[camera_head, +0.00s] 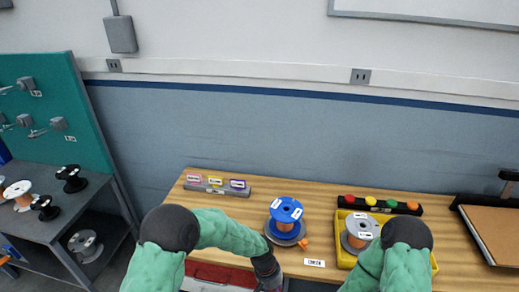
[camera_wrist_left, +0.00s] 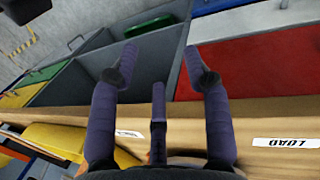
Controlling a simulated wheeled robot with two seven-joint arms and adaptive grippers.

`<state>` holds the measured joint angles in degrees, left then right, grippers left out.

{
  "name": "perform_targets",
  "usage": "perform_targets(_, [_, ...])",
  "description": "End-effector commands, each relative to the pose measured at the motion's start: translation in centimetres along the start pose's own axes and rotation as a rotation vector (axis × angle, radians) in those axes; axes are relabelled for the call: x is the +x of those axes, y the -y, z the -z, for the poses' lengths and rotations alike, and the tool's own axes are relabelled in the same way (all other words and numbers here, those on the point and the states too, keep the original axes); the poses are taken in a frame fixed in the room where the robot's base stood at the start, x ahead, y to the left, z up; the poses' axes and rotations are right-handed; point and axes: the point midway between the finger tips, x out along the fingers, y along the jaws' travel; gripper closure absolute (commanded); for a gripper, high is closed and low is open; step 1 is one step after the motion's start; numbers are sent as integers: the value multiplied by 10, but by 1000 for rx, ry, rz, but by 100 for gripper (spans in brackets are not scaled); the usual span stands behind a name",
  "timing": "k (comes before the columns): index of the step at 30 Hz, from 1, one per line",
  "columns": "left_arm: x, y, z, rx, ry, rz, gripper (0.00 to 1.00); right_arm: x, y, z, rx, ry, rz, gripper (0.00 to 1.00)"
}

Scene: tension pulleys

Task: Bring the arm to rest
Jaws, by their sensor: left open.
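My left arm (camera_head: 225,232) comes in from the left and reaches toward the table's front edge, its wrist low in the head view. In the left wrist view my left gripper (camera_wrist_left: 160,62) has its dark fingers spread, with nothing between them. It is by the wooden table edge (camera_wrist_left: 250,110), over the fronts of drawers or bins. My right arm (camera_head: 405,240) is bent at the lower right in front of the yellow tray. Its gripper is out of view.
A blue spool (camera_head: 286,211) stands on a grey disc, beside a small orange piece (camera_head: 303,244). A yellow tray (camera_head: 342,262) holds a grey spool (camera_head: 361,231). A strip with coloured knobs (camera_head: 410,208) lies behind. A shelf with spools (camera_head: 60,205) stands left.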

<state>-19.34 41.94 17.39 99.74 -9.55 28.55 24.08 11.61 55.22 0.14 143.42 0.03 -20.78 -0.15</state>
Motion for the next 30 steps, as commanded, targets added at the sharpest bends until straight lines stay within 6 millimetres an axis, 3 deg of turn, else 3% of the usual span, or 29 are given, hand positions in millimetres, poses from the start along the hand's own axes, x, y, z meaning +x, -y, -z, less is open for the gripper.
perform_targets(1, [18,25,-13,-31,10,-23,52,0,0,0,0,0,0,55])
perform_targets(6, [59,84,-59,-114,-21,-96,52,0,0,0,0,0,0,55])
perform_targets(12, [84,135,-120,-213,-76,-127,52,0,0,0,0,0,0,55])
perform_targets(15, [87,150,-144,-245,-98,-126,52,0,0,0,0,0,0,55])
perform_targets(19, [88,159,-161,-268,-115,-121,52,0,0,0,0,0,0,55])
perform_targets(30, [88,161,-166,-271,-121,-118,52,0,0,0,0,0,0,55])
